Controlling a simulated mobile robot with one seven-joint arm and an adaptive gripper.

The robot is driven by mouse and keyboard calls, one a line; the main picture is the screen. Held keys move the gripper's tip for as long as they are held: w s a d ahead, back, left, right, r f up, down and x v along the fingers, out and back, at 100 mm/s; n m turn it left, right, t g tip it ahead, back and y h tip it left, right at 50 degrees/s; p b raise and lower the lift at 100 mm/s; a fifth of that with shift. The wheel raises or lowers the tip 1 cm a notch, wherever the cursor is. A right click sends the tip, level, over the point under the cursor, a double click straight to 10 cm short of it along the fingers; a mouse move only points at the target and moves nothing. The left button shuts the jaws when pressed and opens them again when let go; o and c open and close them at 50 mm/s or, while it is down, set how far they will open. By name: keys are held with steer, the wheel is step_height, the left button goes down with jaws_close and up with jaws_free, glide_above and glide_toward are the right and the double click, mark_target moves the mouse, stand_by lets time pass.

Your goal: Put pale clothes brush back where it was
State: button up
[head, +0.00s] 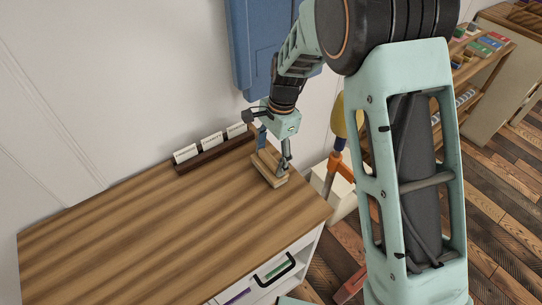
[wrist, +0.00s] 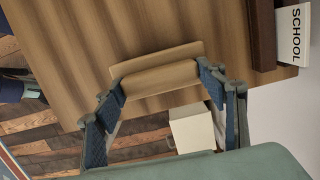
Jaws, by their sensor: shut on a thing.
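The pale clothes brush (head: 269,170) is a light wooden block on a wider flat piece. It is at the right end of the wooden dresser top (head: 150,220), close to its edge. My gripper (head: 274,151) reaches down over it with a finger on each side. In the wrist view the brush (wrist: 160,78) lies between the two fingertips of my gripper (wrist: 162,82), which touch its ends. The gripper is shut on it. I cannot tell whether its underside touches the wood.
A dark rack with white label cards (head: 211,148) stands along the wall, left of the brush; one card (wrist: 293,33) reads SCHOOL. A blue hanging panel (head: 254,45) is above. A white box (wrist: 192,128) stands below the dresser's edge. The dresser top's left and front are clear.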

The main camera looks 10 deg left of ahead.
steer(key=o, duration=1.3)
steer(key=r, duration=0.4)
steer(key=d+r, duration=0.1)
steer(key=r, duration=0.3)
steer(key=w+r, duration=0.1)
steer(key=r, duration=0.3)
steer(key=shift+d+p, duration=0.25)
steer(key=shift+p, duration=0.1)
